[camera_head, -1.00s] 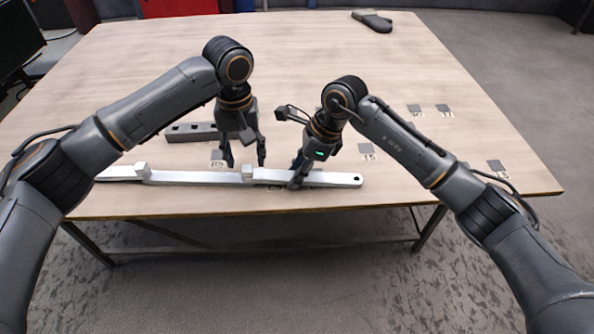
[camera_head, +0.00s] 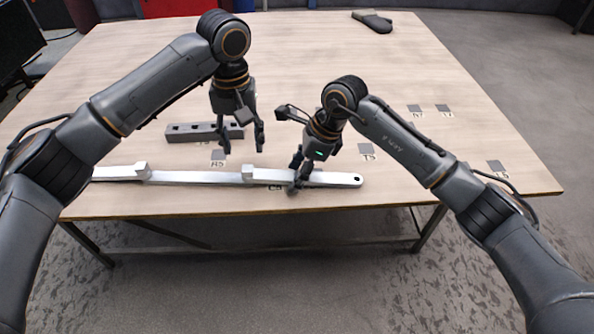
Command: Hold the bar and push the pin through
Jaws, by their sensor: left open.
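The long silver bar (camera_head: 200,178) lies along the table's front edge, with a dark hole at its right end. Two small raised blocks show on it, one at the left (camera_head: 142,169) and one near the middle (camera_head: 248,173). My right gripper (camera_head: 298,178) is at the bar, right of the middle block, with its fingers closed around the bar. My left gripper (camera_head: 242,146) is open, pointing down above the table behind the bar, with nothing seen between its fingers. I cannot make out a separate pin.
Small dark marker squares lie on the table, such as one left of centre (camera_head: 219,155) and one at the right (camera_head: 367,149). A dark grey object (camera_head: 373,21) lies far back.

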